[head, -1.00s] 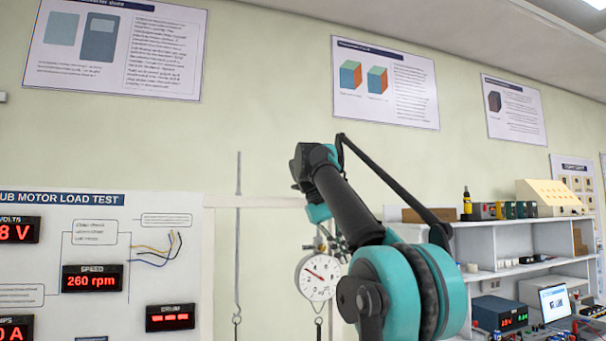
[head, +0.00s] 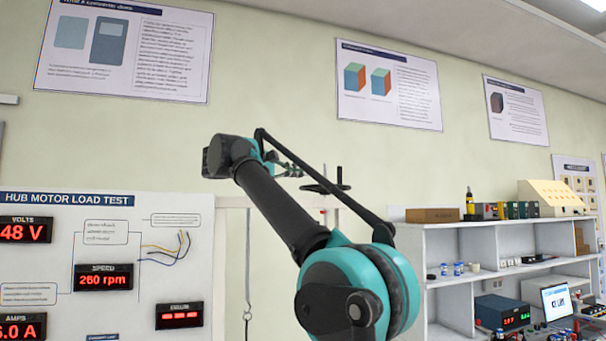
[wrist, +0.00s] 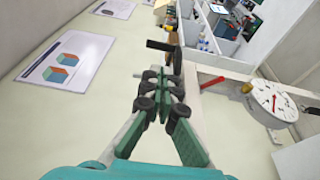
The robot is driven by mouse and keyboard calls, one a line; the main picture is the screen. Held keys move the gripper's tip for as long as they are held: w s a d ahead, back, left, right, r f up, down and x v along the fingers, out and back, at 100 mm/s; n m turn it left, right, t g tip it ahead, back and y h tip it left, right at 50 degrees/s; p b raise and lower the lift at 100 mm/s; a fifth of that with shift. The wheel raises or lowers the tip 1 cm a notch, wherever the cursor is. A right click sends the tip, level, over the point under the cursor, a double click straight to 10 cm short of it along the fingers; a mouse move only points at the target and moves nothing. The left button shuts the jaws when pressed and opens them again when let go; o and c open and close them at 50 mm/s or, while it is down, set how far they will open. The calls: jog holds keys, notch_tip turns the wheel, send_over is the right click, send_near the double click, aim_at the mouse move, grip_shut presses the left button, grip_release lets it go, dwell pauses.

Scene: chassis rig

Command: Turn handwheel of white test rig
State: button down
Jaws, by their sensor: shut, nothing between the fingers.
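The dark handwheel (head: 322,188) stands at the top of the white test rig (head: 228,201), right of my gripper (head: 285,170) in the head view; a short upright handle rises from its right side. In the wrist view the dark handwheel (wrist: 165,47) shows edge-on just beyond the fingertips of my gripper (wrist: 162,82). The fingers are shut and empty. I cannot tell whether they touch the wheel. A white dial gauge (wrist: 272,98) with a red needle hangs at the right in the wrist view; my arm hides it in the head view.
The load test panel (head: 100,260) with red displays fills the lower left. A white shelf unit (head: 480,235) with boxes and instruments stands at the right. Posters (head: 388,85) hang on the wall. A red bar (wrist: 211,82) lies beside the rig's beam in the wrist view.

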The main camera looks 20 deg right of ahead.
aim_at(338, 175)
jog(key=x, duration=1.1)
jog(key=shift+w+d, duration=0.1)
jog(key=shift+d, duration=0.3)
jog(key=shift+d, duration=0.1)
jog(key=shift+w+d, duration=0.1)
jog(key=shift+d, duration=0.4)
jog(key=shift+a, duration=0.15)
